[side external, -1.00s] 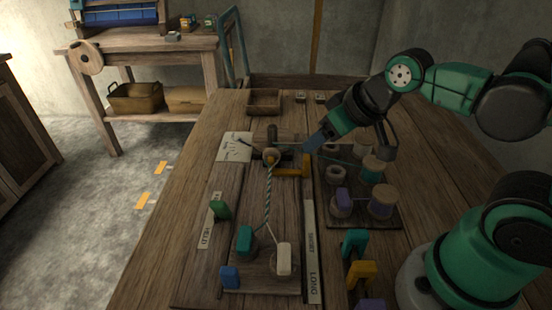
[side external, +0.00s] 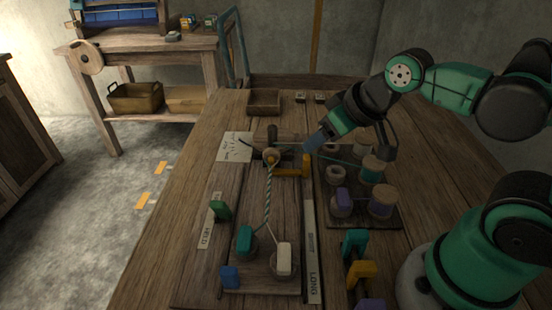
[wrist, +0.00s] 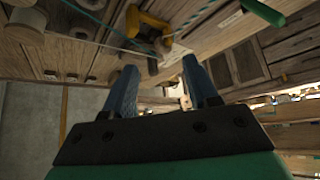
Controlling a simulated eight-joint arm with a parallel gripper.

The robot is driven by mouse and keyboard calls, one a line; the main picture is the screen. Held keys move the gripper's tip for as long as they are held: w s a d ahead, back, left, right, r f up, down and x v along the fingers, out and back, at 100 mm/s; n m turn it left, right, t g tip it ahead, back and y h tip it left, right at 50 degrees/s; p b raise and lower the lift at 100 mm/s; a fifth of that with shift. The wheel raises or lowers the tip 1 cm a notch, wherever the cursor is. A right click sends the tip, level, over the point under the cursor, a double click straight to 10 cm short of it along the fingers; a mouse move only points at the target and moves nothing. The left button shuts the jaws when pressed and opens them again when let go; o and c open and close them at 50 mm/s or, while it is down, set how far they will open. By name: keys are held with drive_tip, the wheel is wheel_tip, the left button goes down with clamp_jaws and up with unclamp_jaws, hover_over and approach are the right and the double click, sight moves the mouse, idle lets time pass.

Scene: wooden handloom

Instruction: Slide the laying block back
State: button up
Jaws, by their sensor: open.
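The laying block appears to be the round wooden piece (side external: 271,157) with a brass-coloured centre, near the far end of the dark board. A twisted green-and-white cord (side external: 267,200) runs from it toward the near pegs. A yellow bracket (side external: 305,166) stands just right of it and also shows in the wrist view (wrist: 150,25). My gripper (side external: 312,145) is above and to the right of the bracket, apart from it as far as I can tell. In the wrist view the two blue fingers (wrist: 160,82) are spread, with nothing between them.
A teal peg (side external: 244,240) and a white peg (side external: 284,260) stand at the near end. A rack of spools (side external: 381,203) is at the right, linked by a teal thread. A small wooden tray (side external: 264,102) sits at the far end.

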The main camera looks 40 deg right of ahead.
sight(307, 157)
drive_tip(key=shift+o, duration=0.2)
drive_tip(key=shift+o, duration=0.6)
drive_tip(key=w+d+f+n+g, duration=0.1)
drive_tip(key=w+f+n+g, duration=0.1)
drive_tip(key=n, duration=0.1)
drive_tip(key=w+d+f+n+g, duration=0.1)
drive_tip(key=w+f+n+g, duration=0.1)
drive_tip(key=w+d+f+n+g, duration=0.2)
drive_tip(key=n, duration=0.1)
drive_tip(key=shift+w+n+g, duration=0.1)
drive_tip(key=shift+n+g, duration=0.2)
drive_tip(key=shift+g, duration=0.1)
drive_tip(key=shift+f, duration=3.15)
clamp_jaws()
